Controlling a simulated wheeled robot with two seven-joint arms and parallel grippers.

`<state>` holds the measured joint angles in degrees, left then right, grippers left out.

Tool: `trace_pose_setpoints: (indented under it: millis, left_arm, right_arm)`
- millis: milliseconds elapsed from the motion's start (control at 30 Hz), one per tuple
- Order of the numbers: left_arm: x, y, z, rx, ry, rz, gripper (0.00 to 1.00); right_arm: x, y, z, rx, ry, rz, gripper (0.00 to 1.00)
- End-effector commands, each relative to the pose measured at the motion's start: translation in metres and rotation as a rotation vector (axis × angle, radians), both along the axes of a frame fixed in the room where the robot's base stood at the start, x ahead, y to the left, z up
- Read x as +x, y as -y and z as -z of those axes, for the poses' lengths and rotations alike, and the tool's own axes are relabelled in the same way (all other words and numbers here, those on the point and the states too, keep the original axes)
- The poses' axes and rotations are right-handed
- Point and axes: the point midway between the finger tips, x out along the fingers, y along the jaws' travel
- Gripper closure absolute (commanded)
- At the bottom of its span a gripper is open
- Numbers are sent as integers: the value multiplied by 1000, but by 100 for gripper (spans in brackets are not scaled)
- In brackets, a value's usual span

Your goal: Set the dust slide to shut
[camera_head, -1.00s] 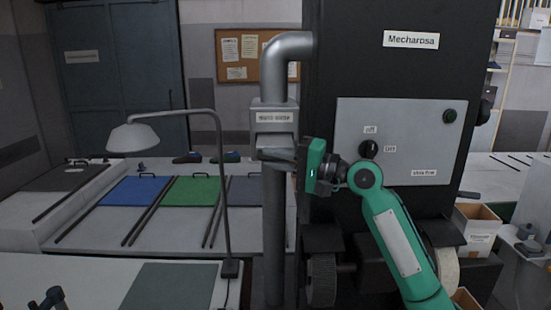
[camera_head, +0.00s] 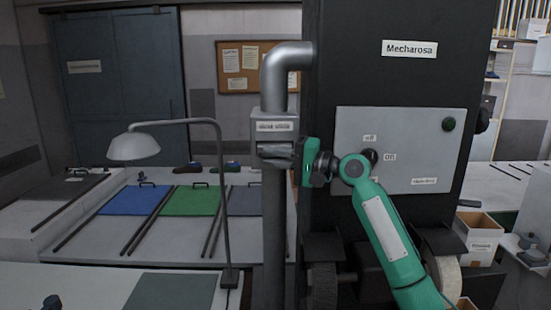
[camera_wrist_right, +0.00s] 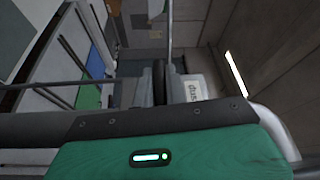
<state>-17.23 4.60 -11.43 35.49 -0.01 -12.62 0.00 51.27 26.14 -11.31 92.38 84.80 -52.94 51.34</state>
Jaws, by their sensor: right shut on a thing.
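The dust slide housing (camera_head: 273,135) is a grey box with a label on the vertical metal duct at the left of the black machine. My right gripper (camera_head: 276,154) reaches in from the right, just below the label. It is shut on a part at the front of the housing, apparently the slide's handle. The fingers hide most of that part, so I cannot tell the slide's exact position. In the right wrist view, the fingers (camera_wrist_right: 165,84) are close to the partly hidden label (camera_wrist_right: 194,89). My left gripper is not in view.
The machine's grey panel (camera_head: 420,150), with a knob and a green button, is behind my right arm. A desk lamp (camera_head: 135,146) stands left of the duct. Benches with blue (camera_head: 133,200) and green mats (camera_head: 190,201) are behind it.

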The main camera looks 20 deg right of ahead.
Motion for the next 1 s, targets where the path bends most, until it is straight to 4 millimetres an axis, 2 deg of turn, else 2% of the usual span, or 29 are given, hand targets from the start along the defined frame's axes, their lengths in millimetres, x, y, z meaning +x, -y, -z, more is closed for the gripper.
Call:
trace_pose_setpoints:
  millis: [67, 100, 167, 200, 567, 667, 1000]
  left_arm:
    - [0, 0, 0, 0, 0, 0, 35]
    - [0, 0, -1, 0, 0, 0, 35]
    - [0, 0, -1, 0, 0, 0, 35]
    - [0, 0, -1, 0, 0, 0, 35]
    - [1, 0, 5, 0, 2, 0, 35]
    - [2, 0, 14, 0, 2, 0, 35]
    - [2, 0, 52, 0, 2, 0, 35]
  right_arm:
    - [1, 2, -3, 6, 4, 6, 100]
    - [1, 2, -3, 6, 4, 6, 79]
    - [1, 2, -3, 6, 4, 5, 67]
    - [1, 2, -3, 5, 3, 5, 66]
    - [-4, 7, 0, 3, 3, 5, 66]
    - [-12, 18, 4, 3, 3, 5, 66]
    - [-58, 78, 11, 1, 3, 6, 66]
